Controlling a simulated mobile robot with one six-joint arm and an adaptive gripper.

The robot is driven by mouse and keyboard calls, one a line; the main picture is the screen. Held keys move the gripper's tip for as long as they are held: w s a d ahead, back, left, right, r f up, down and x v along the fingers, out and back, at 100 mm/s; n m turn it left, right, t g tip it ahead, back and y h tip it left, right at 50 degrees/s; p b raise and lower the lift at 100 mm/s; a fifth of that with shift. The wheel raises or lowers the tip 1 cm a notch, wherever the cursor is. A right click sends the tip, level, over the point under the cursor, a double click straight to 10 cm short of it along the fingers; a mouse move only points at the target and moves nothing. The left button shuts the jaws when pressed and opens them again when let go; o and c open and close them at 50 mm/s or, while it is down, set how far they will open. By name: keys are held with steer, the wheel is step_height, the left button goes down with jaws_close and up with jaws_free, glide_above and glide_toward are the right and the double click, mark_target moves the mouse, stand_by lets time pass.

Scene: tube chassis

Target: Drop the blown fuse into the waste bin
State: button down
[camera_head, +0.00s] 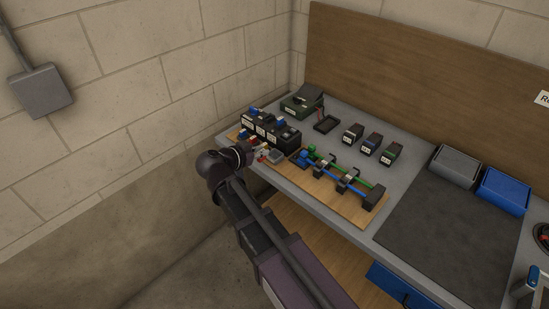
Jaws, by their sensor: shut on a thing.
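My gripper (259,154) is at the left end of the wooden board (330,200), low over its small fuse parts, in front of the black blocks. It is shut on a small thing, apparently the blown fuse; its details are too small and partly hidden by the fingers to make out. A grey open-topped bin (455,166) and a blue bin (503,191) stand side by side on the right part of the bench, far from my gripper. I cannot tell from markings which one is the waste bin.
Black blocks (271,130) stand behind my gripper, close by. Blue and green tubes (340,177) run along the board to its right. A green case (301,105), a small black tray (327,123) and several labelled modules (372,142) stand behind. A dark mat (440,230) is clear.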

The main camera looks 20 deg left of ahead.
steer(key=w+d, duration=0.1)
steer(key=w, duration=1.2)
steer(key=shift+w+r, duration=0.15)
steer(key=shift+w, duration=0.1)
steer(key=shift+f, duration=0.2)
steer(key=shift+f+b, duration=2.8)
steer(key=shift+b, duration=0.1)
steer(key=c, duration=0.6)
jaws_free()
steer(key=shift+r, duration=0.15)
